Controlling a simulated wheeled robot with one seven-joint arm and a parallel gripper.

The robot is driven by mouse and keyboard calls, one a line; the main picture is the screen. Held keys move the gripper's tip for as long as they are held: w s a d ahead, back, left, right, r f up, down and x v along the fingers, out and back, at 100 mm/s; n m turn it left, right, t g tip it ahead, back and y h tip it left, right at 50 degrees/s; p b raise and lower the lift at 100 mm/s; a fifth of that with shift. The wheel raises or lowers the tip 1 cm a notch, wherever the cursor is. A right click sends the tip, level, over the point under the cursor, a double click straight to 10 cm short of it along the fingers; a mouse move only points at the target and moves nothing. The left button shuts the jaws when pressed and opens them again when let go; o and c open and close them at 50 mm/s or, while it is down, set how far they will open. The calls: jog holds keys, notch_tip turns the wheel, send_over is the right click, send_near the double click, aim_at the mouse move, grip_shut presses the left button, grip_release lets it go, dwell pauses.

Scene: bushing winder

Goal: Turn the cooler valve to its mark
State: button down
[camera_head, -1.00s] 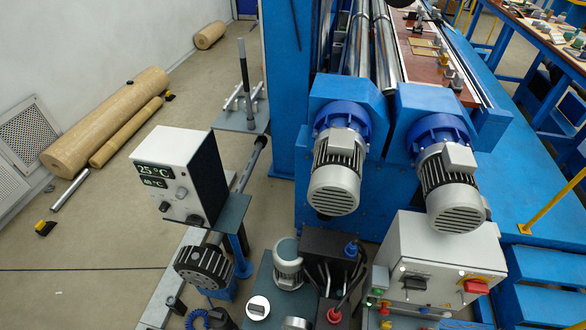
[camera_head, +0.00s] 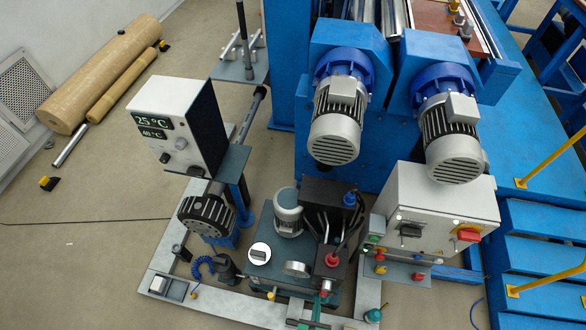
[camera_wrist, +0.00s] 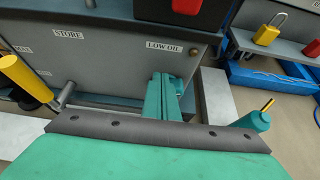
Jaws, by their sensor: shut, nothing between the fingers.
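No part is plainly labelled as the cooler valve, so I cannot tell which one it is. The power unit (camera_head: 260,278) has a yellow handle (camera_head: 271,296) low on its front, a blue cap (camera_head: 349,200) and a red cap (camera_head: 333,259) on a black block. In the wrist view the yellow handle (camera_wrist: 24,78) is at left on a grey stem, and a red part (camera_wrist: 187,6) is at top. My gripper (camera_head: 318,303) is shut and empty in front of the unit. In the wrist view its teal fingers (camera_wrist: 164,84) point at the panel below the LOW OIL label.
A teal can (camera_head: 373,316) stands right of my gripper and shows in the wrist view (camera_wrist: 254,121). A grey control box (camera_head: 440,210) with a red switch is at right. A temperature display box (camera_head: 175,125) is at left.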

jog(key=shift+a, duration=0.15)
dwell(0.5)
jog(key=shift+a+r, duration=0.1)
jog(key=shift+r, duration=0.25)
jog(key=shift+s+a, duration=0.2)
jog(key=shift+s, duration=0.75)
jog(key=shift+s+a, duration=0.2)
jog(key=shift+s, duration=0.8)
jog(key=shift+s+a, duration=0.2)
jog(key=shift+s, duration=0.75)
jog(key=shift+d, duration=0.1)
jog(key=w+d, duration=0.5)
jog(key=shift+w, duration=0.1)
